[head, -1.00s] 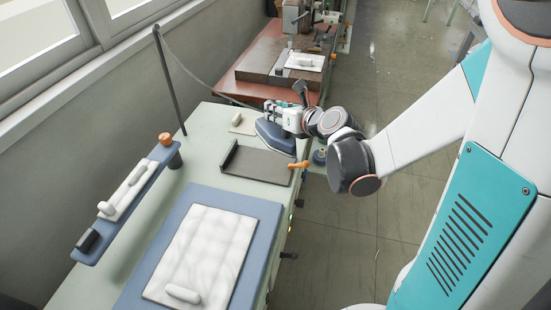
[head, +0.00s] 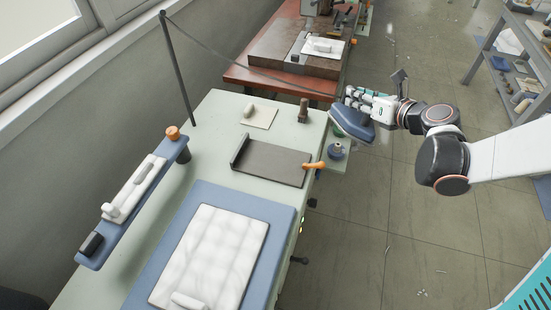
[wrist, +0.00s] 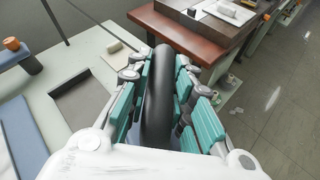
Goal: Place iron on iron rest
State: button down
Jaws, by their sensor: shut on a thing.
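The iron (head: 351,124) is blue-grey with a dark handle, and its cord runs up to a pole at the left. My gripper (head: 372,103) is shut on the iron and holds it in the air beyond the right edge of the green table. In the wrist view the black handle (wrist: 157,100) lies between the teal fingers (wrist: 160,95); the iron's sole is hidden there. The iron rest (head: 270,163), a dark flat tray with a raised left edge, lies empty on the table, to the left of and nearer than the iron. It also shows in the wrist view (wrist: 80,103).
A blue pad (head: 276,212) with a white quilted piece (head: 215,250) lies at the front. An orange-handled tool (head: 314,166) sits at the rest's right edge. A narrow blue board (head: 130,215) stands raised at left. A reddish table (head: 262,82) is behind.

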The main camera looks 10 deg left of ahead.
jog(key=s+a+r+n+g+y, duration=0.1)
jog(key=s+a+n+g+y, duration=0.15)
jog(key=a, duration=0.55)
jog(key=s+a+n+g+y+p, duration=0.1)
jog(key=a+n+g, duration=0.3)
jog(key=a, duration=0.4)
jog(key=s+a+r+n+g+y, duration=0.1)
jog(key=s+a+n+g, duration=0.2)
jog(key=a, duration=0.6)
jog(key=shift+g, duration=0.35)
jog(key=f+b, duration=0.2)
jog(key=f, duration=0.4)
jog(key=w+f+b, duration=0.1)
jog(key=f+b, duration=0.1)
jog(key=f, duration=0.5)
jog(key=f+b, duration=0.1)
jog(key=f, duration=0.5)
jog(key=shift+w+d+f+b, duration=0.2)
jog(key=shift+w+f+b, duration=0.1)
jog(key=shift+b, duration=0.1)
jog(key=c, duration=1.8)
grip_release()
jog(key=shift+f, duration=0.15)
jog(key=shift+c, duration=0.2)
jog(key=o, duration=0.4)
jog(key=shift+s, duration=0.1)
